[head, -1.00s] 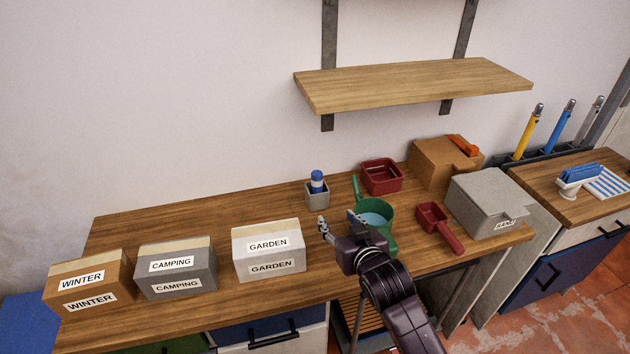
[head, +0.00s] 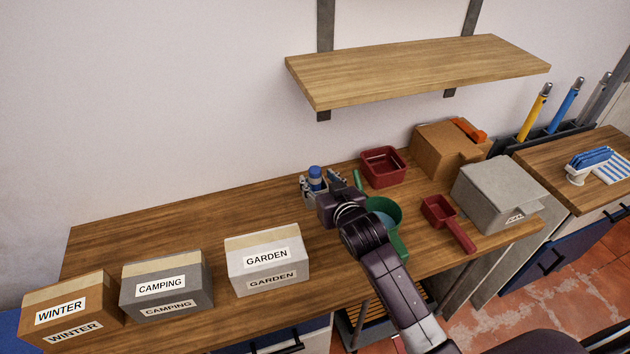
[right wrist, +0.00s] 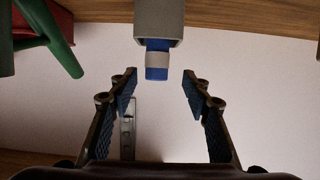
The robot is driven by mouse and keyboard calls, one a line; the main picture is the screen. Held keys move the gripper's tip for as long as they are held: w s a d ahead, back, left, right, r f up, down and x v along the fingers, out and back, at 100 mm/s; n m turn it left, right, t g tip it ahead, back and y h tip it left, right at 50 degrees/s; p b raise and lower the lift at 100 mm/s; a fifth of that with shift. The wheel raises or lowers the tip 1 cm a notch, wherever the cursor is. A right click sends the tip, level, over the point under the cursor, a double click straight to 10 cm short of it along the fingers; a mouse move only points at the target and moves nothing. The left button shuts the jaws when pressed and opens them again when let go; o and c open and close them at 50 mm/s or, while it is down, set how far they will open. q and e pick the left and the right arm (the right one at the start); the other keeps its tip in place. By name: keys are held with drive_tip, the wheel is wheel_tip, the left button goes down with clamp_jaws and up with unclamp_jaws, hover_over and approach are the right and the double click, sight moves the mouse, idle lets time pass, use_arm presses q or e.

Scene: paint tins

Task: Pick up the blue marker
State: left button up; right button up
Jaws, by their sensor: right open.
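The blue marker (head: 315,174) with a pale band stands in a small grey holder (head: 316,190) near the back of the wooden bench. In the right wrist view the scene is upside down, and the blue marker (right wrist: 157,66) sticks out of the grey holder (right wrist: 159,20). My right gripper (head: 321,183) is open at the holder, with one finger on each side of the marker. In the right wrist view the marker's end lies about midway between the open fingertips (right wrist: 159,82), with visible gaps on both sides. My left gripper is not in view.
A red scoop (head: 438,210) and grey box (head: 497,192) lie further right. Boxes labelled WINTER (head: 68,308), CAMPING (head: 166,286) and GARDEN (head: 267,261) line the front left. A shelf (head: 420,70) hangs above.

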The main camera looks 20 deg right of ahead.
sight(317, 176)
drive_tip(key=x, duration=0.3)
drive_tip(key=shift+w+d+f+p, duration=0.15)
drive_tip(key=shift+w+d+p, duration=0.1)
drive_tip(key=shift+w+p, duration=0.15)
drive_tip(key=shift+w+f, duration=0.2)
drive_tip(key=shift+w, duration=0.3)
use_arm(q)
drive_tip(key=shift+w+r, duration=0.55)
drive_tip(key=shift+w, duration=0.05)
use_arm(e)
clamp_jaws()
